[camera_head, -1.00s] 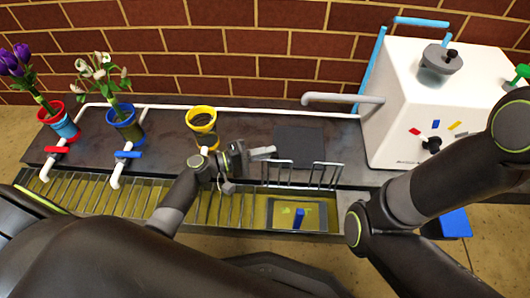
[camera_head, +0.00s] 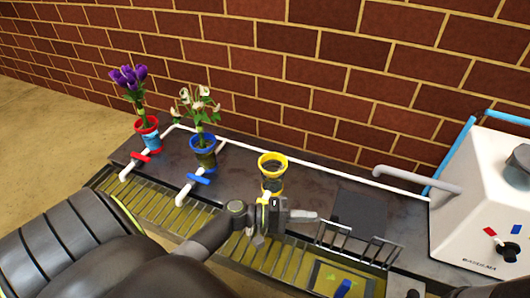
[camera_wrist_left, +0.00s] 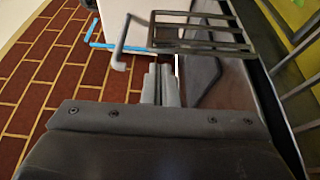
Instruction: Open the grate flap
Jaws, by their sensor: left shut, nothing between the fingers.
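The grate flap (camera_head: 358,243) is a metal barred frame at the right part of the trough grating. It stands raised at the counter's edge, and the opening in front of it is uncovered. It also shows in the left wrist view (camera_wrist_left: 203,40), beyond the fingertips. My left gripper (camera_head: 312,216) is shut and empty, to the left of the flap and just above the counter. In the left wrist view its fingers (camera_wrist_left: 161,85) are together with clear space between them and the flap. My right gripper is not in view.
A yellow-rimmed pot (camera_head: 272,170) stands just behind my left gripper. A dark square plate (camera_head: 358,212) lies behind the flap. A blue handle (camera_head: 343,288) shows in the opening. A white machine (camera_head: 480,215) with a grey spout stands at the right. Two flower pots stand left.

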